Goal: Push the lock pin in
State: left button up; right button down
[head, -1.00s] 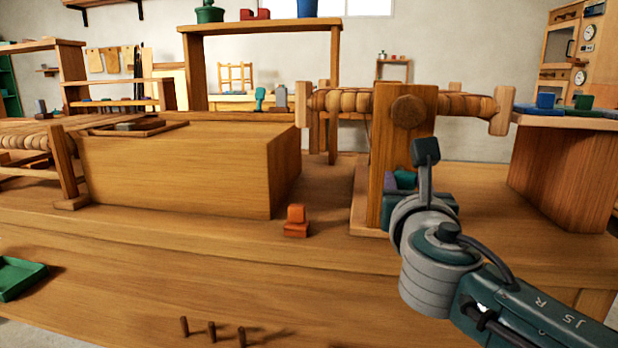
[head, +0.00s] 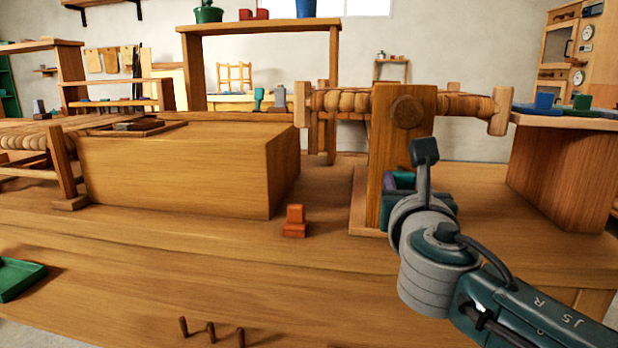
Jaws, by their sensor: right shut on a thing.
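An upright wooden post (head: 389,165) stands on the bench at right of centre. A round dark wooden knob (head: 407,112) shows on its near face and may be the lock pin's head; how deep it sits cannot be told. My right gripper (head: 425,152) is in front of the post, a little below and right of the knob in the picture. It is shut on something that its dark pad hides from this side. A gap shows between the pad and the knob in the picture. My left gripper is not in view.
Several short pegs (head: 211,331) stand at the front edge. Bare bench lies left of my right arm.

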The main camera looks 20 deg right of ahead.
jog(key=b+x, duration=0.1)
jog(key=x, duration=0.1)
jog(key=shift+w+d+f, duration=0.1)
jog(key=shift+w, duration=0.15)
jog(key=c, duration=0.9)
grip_release()
jog(key=o, duration=0.3)
jog(key=shift+w+d, duration=0.1)
jog(key=shift+w, duration=0.05)
jog(key=shift+o, duration=0.8)
